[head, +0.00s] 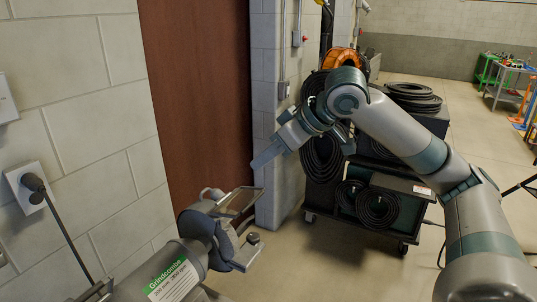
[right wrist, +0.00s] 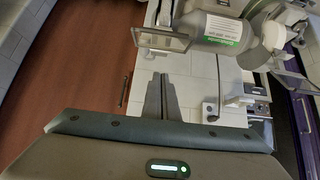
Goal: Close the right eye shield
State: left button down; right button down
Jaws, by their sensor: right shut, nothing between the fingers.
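The bench grinder (head: 190,262), grey with a green and white label, stands at the lower left in the head view. Its right eye shield (head: 241,202) is a clear framed panel that sticks out, tilted, from the wheel guard. The same shield shows at the top of the right wrist view (right wrist: 165,40). The other eye shield (right wrist: 297,83) is at the right there. My right gripper (head: 262,158) is shut and empty, above the right shield in the head view and apart from it. Its fingers show together in the right wrist view (right wrist: 159,88). My left gripper is not in view.
A block wall (head: 100,110) with a plugged-in cord (head: 65,232) is on the left. A brown door (head: 200,90) is behind the grinder. A cart with black cable coils (head: 375,205) stands behind my right arm.

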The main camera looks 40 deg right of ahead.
jog(key=p, duration=0.2)
send_over(250, 201)
jog(key=f, duration=0.4)
jog(key=shift+a+f, duration=0.2)
jog(key=shift+a, duration=0.05)
jog(key=shift+d+f, duration=0.2)
jog(key=shift+f, duration=0.65)
jog(key=shift+s+d+f, duration=0.2)
jog(key=shift+s+f, duration=0.55)
jog(key=shift+f, duration=0.3)
jog(key=shift+f, duration=0.1)
